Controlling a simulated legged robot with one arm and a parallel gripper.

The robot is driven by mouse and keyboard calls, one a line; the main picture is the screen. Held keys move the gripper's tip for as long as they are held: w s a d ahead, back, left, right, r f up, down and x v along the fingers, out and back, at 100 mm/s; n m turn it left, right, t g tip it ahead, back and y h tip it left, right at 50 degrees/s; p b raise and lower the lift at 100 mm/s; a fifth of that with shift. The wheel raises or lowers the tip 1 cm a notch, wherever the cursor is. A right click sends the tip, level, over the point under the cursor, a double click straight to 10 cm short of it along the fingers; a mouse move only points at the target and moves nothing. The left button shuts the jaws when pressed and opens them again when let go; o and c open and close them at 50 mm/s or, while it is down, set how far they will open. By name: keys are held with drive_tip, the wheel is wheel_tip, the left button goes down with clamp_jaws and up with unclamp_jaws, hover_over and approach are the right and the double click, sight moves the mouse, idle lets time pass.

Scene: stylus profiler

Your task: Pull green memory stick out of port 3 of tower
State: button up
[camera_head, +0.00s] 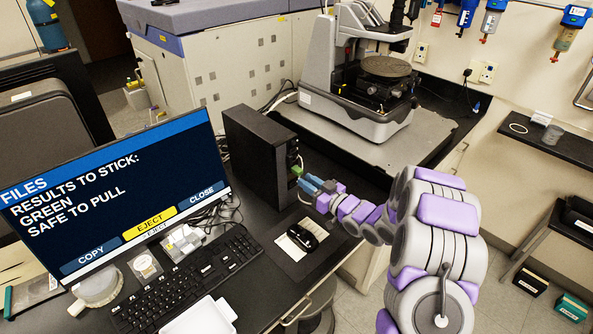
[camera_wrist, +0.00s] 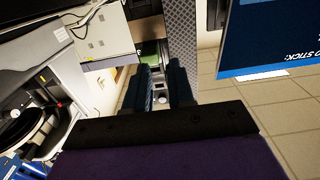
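The black tower (camera_head: 256,150) stands on the desk right of the monitor, its ports facing my arm. A green memory stick (camera_head: 297,171) sits at the tower's front face; the port number is not readable. In the wrist view, green (camera_wrist: 151,47) shows just beyond my fingertips. My gripper (camera_head: 312,183) has blue fingers and is right in front of the tower, close to the stick. In the wrist view, a gap shows between the fingers (camera_wrist: 159,75), with silvery port parts behind it. The fingers look apart and not closed on the stick.
The monitor (camera_head: 110,190) reads "Results to stick: green, safe to pull", with Copy, Eject and Close buttons. A keyboard (camera_head: 188,280) and a black mouse (camera_head: 302,236) on a pad lie in front. The profiler (camera_head: 360,75) stands behind the tower.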

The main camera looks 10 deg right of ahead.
drive_tip(key=shift+v, duration=2.55)
drive_tip(key=shift+d, duration=0.1)
